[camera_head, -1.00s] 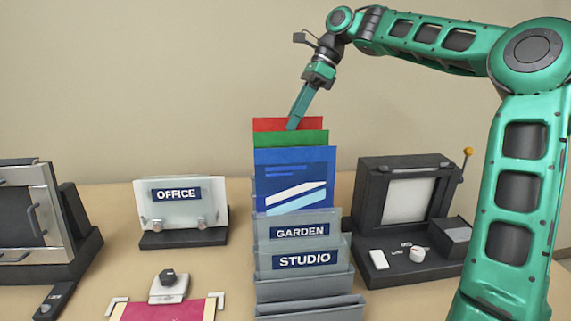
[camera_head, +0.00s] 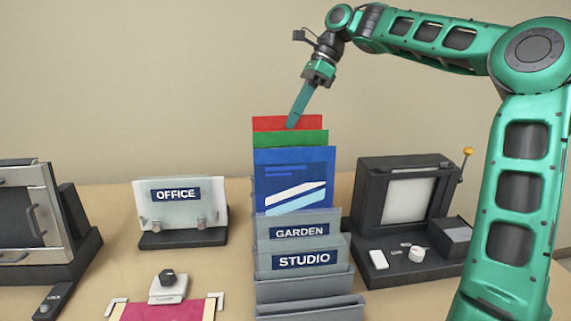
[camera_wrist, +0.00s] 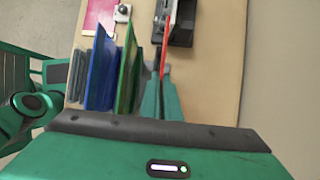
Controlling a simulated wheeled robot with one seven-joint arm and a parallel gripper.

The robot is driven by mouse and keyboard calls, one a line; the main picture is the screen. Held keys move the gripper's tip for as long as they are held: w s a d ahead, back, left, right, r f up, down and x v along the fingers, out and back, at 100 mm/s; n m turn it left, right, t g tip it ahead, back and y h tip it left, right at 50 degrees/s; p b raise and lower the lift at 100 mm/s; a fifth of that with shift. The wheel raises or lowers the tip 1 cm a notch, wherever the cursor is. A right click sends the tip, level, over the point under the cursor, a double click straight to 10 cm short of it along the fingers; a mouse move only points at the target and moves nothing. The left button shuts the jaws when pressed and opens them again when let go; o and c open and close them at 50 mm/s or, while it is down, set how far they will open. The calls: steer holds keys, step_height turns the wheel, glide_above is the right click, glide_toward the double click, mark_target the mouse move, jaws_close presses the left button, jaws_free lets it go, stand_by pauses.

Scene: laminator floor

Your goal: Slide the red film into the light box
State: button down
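The red film (camera_head: 272,123) stands upright at the back of a grey tiered rack, behind a green sheet (camera_head: 300,137) and a blue sheet (camera_head: 270,185); most of it is hidden. My gripper (camera_head: 292,125) reaches down from above onto its top edge. In the wrist view the red film (camera_wrist: 166,45) shows edge-on between the two fingers of my gripper (camera_wrist: 161,82), which look closed on it. A black box with a pale screen (camera_head: 408,200), which looks like the light box, stands right of the rack, with a knob and an orange-tipped lever.
The grey rack (camera_head: 305,290) carries GARDEN and STUDIO labels. An OFFICE panel (camera_head: 180,205) on a dark base stands to the left. A silver-framed device (camera_head: 25,215) is at far left. A magenta sheet (camera_head: 165,310) lies at the front.

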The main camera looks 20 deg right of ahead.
step_height(320, 180, up, 11)
steer(key=w, duration=0.1)
steer(key=shift+f, duration=0.2)
stand_by(0.8)
